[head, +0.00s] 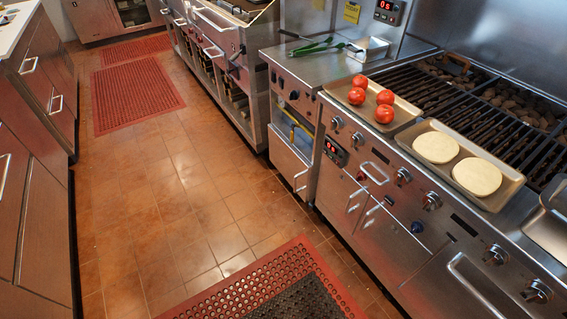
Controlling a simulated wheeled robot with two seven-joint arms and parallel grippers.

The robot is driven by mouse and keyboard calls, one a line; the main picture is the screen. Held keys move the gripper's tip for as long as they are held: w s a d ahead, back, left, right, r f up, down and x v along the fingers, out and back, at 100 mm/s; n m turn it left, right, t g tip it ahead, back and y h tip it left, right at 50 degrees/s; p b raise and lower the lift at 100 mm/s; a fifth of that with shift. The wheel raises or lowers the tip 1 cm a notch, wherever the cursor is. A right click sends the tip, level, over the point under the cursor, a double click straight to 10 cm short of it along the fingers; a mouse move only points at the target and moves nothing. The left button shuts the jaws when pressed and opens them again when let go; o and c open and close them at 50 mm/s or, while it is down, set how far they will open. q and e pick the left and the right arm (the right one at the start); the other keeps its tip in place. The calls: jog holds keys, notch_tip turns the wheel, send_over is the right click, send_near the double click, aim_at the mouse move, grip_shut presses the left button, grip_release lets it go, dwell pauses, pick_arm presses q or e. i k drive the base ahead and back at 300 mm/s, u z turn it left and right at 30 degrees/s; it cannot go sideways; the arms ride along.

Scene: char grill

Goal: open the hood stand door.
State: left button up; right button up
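A stainless steel char grill (445,95) stands at the right, with knobs and a small red display (335,152) on its front. Below the knobs are metal door fronts with bar handles, one handle (355,199) beside another (372,214). A larger handle (470,288) is on a front at the lower right. The fronts that I can see look shut. I cannot tell which of them is the hood stand door. Neither of my grippers is in view.
A tray (401,124) with several tomatoes and a tray (509,189) with two pale round patties rest on the grill's front edge. Tiled floor (180,210) is open, with a red mat (225,298) before the grill.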

aim_at(295, 168)
jog(key=u, duration=1.15)
jog(key=i, duration=0.5)
jog(key=z, duration=2.45)
